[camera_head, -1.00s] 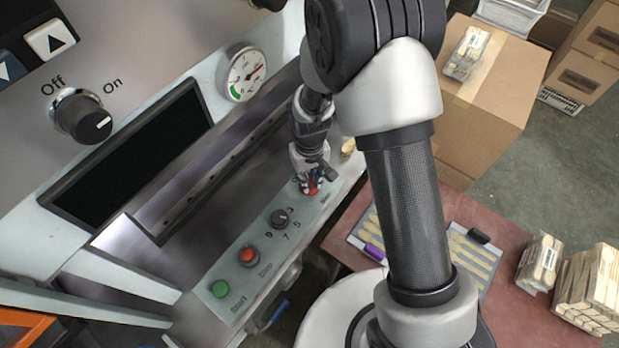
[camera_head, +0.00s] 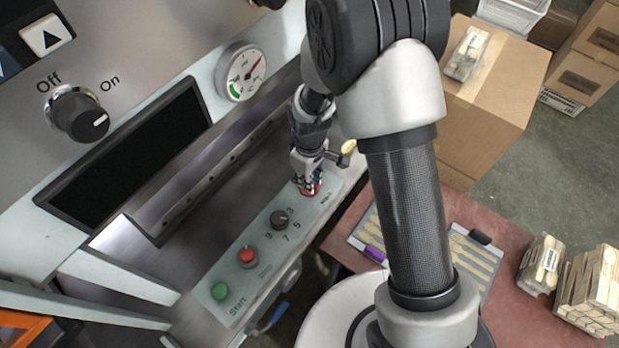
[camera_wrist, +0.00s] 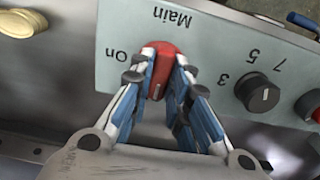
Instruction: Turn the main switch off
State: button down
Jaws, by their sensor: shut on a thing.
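The red main switch (camera_wrist: 161,54) sits on the pale control panel beside the upside-down words "Main" and "On" in the wrist view. Its white mark points toward the bottom of that picture, not at "On", which lies to the left. No "Off" label shows by it. My gripper (camera_wrist: 163,66) is shut on the switch, with its blue and white fingers on either side of it. In the head view, my gripper (camera_head: 309,188) is at the far end of the panel, and only a bit of the red switch (camera_head: 314,191) shows under the fingers.
The same panel holds a black numbered knob (camera_head: 280,219), a red stop button (camera_head: 247,257) and a green start button (camera_head: 220,290). A separate Off/On knob (camera_head: 80,114) and a gauge (camera_head: 241,74) are on the machine above. Cardboard boxes (camera_head: 497,95) stand at right.

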dwell(0.3)
jog(key=c, duration=1.5)
grip_release()
notch_tip(320, 180, up, 12)
